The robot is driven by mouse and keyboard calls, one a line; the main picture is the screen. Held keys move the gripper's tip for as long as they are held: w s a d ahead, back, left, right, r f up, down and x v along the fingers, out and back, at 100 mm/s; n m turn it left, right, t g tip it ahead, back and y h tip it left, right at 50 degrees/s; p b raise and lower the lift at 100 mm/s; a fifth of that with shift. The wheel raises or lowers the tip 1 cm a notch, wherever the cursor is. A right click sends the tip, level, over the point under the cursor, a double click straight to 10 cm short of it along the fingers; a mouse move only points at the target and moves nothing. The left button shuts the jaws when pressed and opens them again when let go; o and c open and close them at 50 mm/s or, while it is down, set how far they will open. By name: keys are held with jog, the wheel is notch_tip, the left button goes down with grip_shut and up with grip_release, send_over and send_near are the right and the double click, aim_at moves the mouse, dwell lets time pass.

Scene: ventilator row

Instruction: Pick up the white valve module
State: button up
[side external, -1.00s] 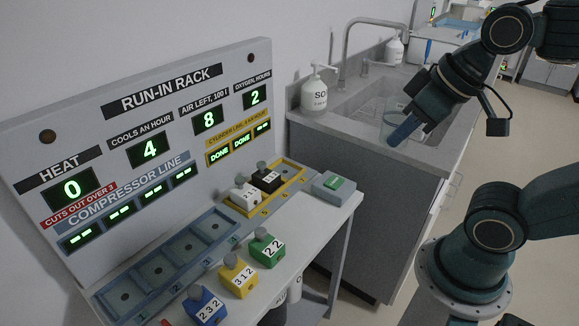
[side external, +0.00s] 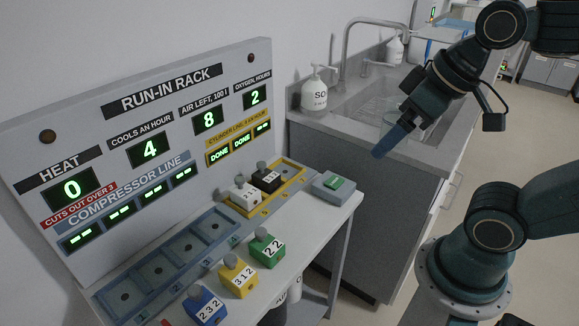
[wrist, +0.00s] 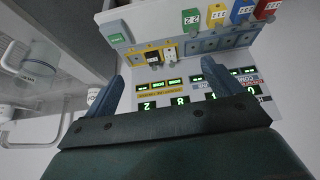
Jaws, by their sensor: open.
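The white valve module (side external: 244,195) sits in the yellow cylinder-line tray (side external: 288,197), left of a black module (side external: 267,180). In the wrist view the white module (wrist: 169,53) is small, beyond the fingertips. My gripper (side external: 390,143) is above the sink counter's front edge, well to the right of the tray and apart from it. In the wrist view my gripper's (wrist: 163,72) two blue fingers are spread, with nothing held between them.
Blue, yellow and green modules (side external: 265,247) stand on the bench in front of the blue compressor tray (side external: 185,259), whose several slots look empty. A grey box with a green button (side external: 333,185) sits at the bench's right end. The display rack (side external: 120,130) rises behind. A soap bottle (side external: 314,92) stands by the sink.

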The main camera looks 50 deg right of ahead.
jog(key=w+n+g+y, duration=0.25)
jog(key=w+n, duration=0.65)
jog(key=w, duration=1.3)
jog(key=w+d+f+n+g+y, duration=0.2)
jog(key=w+f+n, duration=0.6)
jog(key=w+f, duration=0.6)
notch_tip(320, 180, down, 3)
jog(key=shift+w+d+f+n+g, duration=0.15)
jog(key=shift+d+n+g, duration=0.25)
jog(key=shift+d+g, duration=0.2)
send_over(250, 186)
jog(key=shift+f, duration=3.85)
